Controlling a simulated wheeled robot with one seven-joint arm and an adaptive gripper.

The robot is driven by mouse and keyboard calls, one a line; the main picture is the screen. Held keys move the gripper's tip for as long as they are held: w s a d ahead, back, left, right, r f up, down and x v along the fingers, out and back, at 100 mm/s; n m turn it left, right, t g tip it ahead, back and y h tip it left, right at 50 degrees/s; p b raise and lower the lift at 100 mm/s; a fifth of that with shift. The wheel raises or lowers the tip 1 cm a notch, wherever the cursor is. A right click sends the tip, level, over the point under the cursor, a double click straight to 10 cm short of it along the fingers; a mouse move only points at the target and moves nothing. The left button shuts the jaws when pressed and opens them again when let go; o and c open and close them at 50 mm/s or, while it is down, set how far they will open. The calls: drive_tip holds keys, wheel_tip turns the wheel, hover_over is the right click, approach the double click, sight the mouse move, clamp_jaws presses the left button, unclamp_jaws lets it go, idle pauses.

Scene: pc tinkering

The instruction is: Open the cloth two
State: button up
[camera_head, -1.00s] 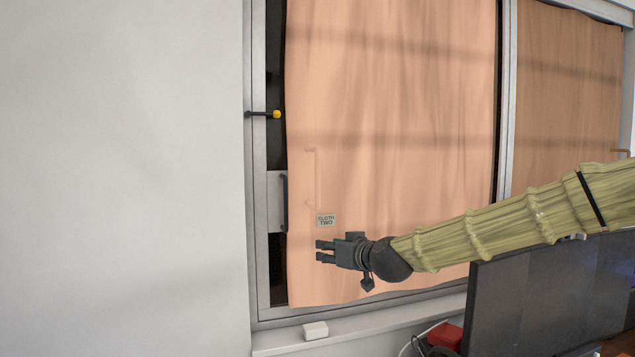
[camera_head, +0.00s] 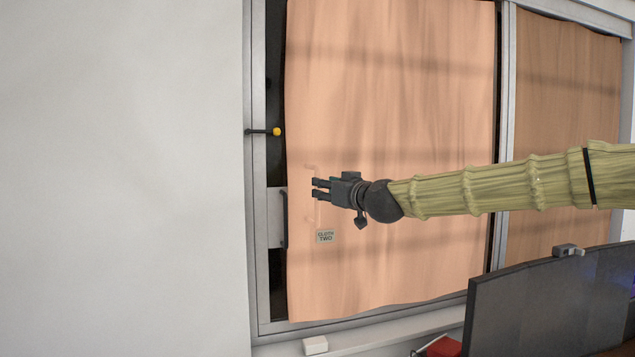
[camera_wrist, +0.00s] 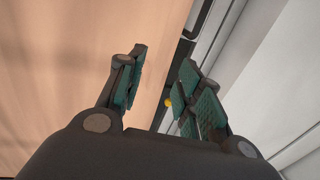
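Cloth two is a peach curtain (camera_head: 400,100) that hangs over the left window pane, with a small label reading "CLOTH TWO" (camera_head: 326,236) near its lower left edge. A thin peach handle (camera_head: 311,166) stands out on the cloth just above the label, partly hidden by my fingers. My gripper (camera_head: 318,189) is at this handle, pointing left, in front of the cloth. The cloth (camera_wrist: 60,60) fills the left side of that view. I cannot tell whether the fingers touch the handle.
A dark window handle (camera_head: 284,218) and a black rod with a yellow knob (camera_head: 276,132) are left of the cloth on the window frame. A second brown curtain (camera_head: 565,120) hangs at right. A monitor (camera_head: 545,305) stands below my arm. A small white box (camera_head: 315,345) sits on the sill.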

drive_tip(key=shift+p+x, duration=1.05)
drive_tip(key=shift+x, duration=1.55)
drive_tip(key=shift+w, duration=0.1)
clamp_jaws()
